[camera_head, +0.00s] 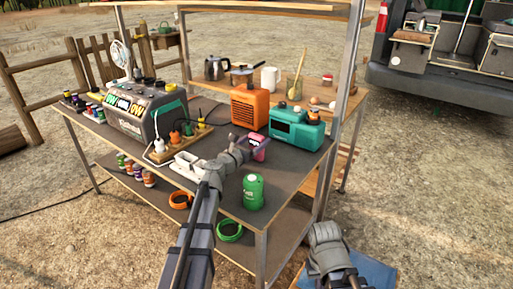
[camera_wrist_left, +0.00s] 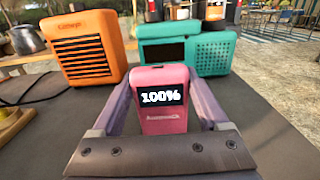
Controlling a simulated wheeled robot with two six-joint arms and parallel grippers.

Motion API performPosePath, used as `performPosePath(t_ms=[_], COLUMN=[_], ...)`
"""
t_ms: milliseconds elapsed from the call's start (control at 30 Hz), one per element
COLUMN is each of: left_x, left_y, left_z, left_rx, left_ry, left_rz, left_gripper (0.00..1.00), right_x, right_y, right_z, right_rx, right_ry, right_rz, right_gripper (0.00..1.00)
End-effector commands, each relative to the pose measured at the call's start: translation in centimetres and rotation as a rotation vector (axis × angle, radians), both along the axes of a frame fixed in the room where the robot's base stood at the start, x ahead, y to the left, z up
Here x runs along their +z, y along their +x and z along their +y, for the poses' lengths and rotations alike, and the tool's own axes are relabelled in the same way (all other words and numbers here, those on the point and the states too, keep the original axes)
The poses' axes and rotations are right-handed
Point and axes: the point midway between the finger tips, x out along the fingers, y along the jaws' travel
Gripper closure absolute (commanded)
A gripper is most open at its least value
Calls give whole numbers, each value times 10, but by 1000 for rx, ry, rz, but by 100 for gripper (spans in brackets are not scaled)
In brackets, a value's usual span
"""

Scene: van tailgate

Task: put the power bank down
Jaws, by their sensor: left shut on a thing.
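The power bank (camera_head: 259,152) is a small pink block. It is held upright between the fingers of my left gripper (camera_head: 250,146), over or on the dark tabletop (camera_head: 222,199). In the left wrist view the pink power bank (camera_wrist_left: 162,112) shows "100%" on its dark display, with a finger on each side. Its lower edge is hidden by the gripper, so I cannot tell whether it touches the table. My right gripper (camera_head: 328,245) is low at the bottom right, off the table; its fingers are not clear.
An orange heater-like box (camera_head: 249,107) and a teal radio-like box (camera_head: 296,128) stand just behind the power bank. A green canister (camera_head: 253,192) stands near the front corner. A grey power station (camera_head: 147,110) and a plug strip (camera_head: 178,145) are to the left.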

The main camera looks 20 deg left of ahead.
Motion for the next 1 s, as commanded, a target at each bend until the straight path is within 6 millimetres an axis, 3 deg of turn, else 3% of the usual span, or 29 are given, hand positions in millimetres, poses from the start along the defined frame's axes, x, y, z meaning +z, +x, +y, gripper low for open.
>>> performPosePath(t_ms=[400,433,633,933,1000], left_x=[-7,-7,-6,-1,-2], left_y=[0,0,0,0,-8], left_z=[0,0,0,0,2], left_rx=[0,0,0,0,1], left_ry=[0,0,0,0,0], left_rz=[0,0,0,0,0], left_gripper=[100,22,0,0,0], right_x=[-7,-7,-6,-1,-3], right_y=[0,0,0,0,0], right_z=[0,0,0,0,0], right_rx=[0,0,0,0,0], right_ry=[-1,-1,-1,-1,-1], right_rz=[0,0,0,0,0], right_gripper=[100,100,100,100,100])
